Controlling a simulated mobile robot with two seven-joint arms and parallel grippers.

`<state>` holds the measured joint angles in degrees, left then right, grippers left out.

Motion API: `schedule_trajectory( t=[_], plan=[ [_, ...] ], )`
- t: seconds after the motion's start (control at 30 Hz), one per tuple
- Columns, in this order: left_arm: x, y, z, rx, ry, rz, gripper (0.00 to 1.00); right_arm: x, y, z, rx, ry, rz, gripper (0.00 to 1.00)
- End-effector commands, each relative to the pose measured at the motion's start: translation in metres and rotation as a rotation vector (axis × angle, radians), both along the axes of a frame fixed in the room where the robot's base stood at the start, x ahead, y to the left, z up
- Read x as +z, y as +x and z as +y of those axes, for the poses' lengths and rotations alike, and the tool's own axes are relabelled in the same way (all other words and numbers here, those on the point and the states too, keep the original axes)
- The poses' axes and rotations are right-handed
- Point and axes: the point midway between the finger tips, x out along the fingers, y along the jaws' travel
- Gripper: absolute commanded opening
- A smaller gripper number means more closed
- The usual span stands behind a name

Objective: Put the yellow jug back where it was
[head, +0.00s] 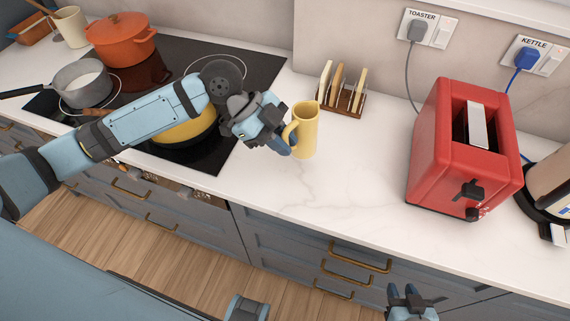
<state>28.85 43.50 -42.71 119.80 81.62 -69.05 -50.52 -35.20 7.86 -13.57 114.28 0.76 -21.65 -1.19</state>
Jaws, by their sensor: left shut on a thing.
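The yellow jug (307,129) is upright at the middle of the white counter, in front of the toast rack. My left gripper (287,142) is shut on the jug's handle, on the jug's left side. The fingertips are partly hidden at the handle. I cannot tell whether the jug's base touches the counter or is just above it. My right gripper (408,296) is at the bottom edge, in front of the drawers, with its fingers apart and nothing between them.
A wooden toast rack (345,103) stands behind the jug. A red toaster (440,150) and a partly seen kettle (557,180) are at right. The black hob (262,68) at left holds a yellow pan (185,131), grey saucepan (82,88) and orange pot (122,42). The counter (350,185) between jug and toaster is clear.

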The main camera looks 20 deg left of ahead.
Motion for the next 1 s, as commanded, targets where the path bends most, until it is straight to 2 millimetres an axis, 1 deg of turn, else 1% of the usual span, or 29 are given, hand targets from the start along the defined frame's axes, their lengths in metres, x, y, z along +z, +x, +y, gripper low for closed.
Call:
schedule_trajectory(
  t=[0.03,0.13,0.2,0.37,0.6,0.7,0.9,1.0],
  plan=[
    [-0.012,0.000,0.000,0.001,0.000,0.004,0.00,0.001,0.000,0.000,0.000,0.000,0.000,0.35],
    [-0.029,0.000,0.000,0.001,-0.001,0.002,0.00,0.001,0.000,0.000,0.000,0.000,0.000,0.35],
    [-0.037,0.000,0.000,0.000,-0.001,0.000,0.00,0.002,0.000,0.000,-0.001,-0.001,0.000,0.35],
    [-0.047,0.000,0.000,0.000,-0.001,-0.001,0.00,0.002,0.000,-0.001,-0.001,-0.002,-0.001,0.35],
    [-0.080,0.000,0.000,0.001,-0.001,0.002,0.00,0.003,0.000,-0.002,-0.001,-0.004,-0.001,0.35],
    [-0.086,0.000,0.000,-0.001,0.000,-0.002,0.00,0.003,0.000,-0.002,-0.001,-0.004,0.000,0.35],
    [-0.086,0.000,0.000,-0.001,0.000,-0.002,0.00,0.002,0.000,-0.002,-0.001,-0.004,0.000,0.35],
    [-0.089,0.000,0.000,-0.001,0.000,-0.002,0.00,0.000,0.000,-0.002,-0.001,-0.004,0.000,0.35]
  ],
)
